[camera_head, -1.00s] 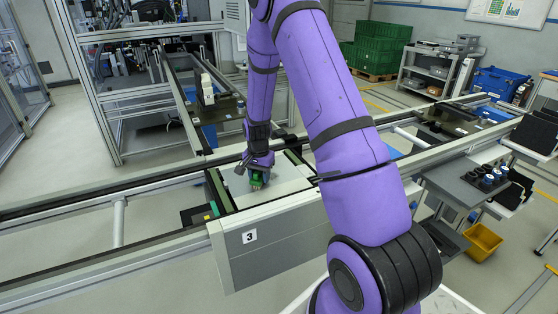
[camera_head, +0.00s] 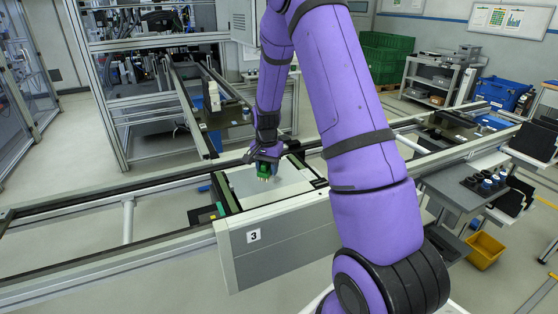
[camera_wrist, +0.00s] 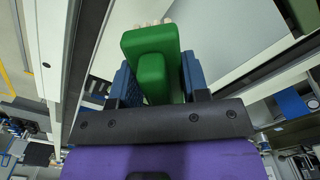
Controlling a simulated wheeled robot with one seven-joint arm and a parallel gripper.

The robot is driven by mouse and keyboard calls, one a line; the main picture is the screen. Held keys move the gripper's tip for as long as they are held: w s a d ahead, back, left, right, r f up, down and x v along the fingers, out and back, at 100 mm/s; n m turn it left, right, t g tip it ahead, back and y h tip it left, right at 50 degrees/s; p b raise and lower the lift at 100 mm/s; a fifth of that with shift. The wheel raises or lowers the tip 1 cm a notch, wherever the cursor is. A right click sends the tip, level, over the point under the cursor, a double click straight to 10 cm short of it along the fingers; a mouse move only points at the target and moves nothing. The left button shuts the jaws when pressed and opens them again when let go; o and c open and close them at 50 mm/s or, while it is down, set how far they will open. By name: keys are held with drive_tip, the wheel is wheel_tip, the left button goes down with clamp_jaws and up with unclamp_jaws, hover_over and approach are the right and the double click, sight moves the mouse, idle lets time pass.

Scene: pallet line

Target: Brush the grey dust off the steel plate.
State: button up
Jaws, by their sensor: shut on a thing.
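The steel plate (camera_head: 287,181) is a flat pale grey sheet lying in the pallet line at station 3. It also fills the upper right of the wrist view (camera_wrist: 230,35). My gripper (camera_head: 264,163) is shut on a green brush (camera_head: 264,171), with the bristles pointing down over the left half of the plate. In the wrist view the green brush (camera_wrist: 150,55) sits between the blue fingers, and only a little of its pale bristles shows past its far end. I cannot tell whether the bristles touch the plate.
The conveyor's front rail (camera_head: 100,272) and a grey panel marked 3 (camera_head: 285,243) edge the plate. Green crates (camera_head: 388,58) stand at the back.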

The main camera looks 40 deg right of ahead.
drive_tip(key=shift+r, duration=1.05)
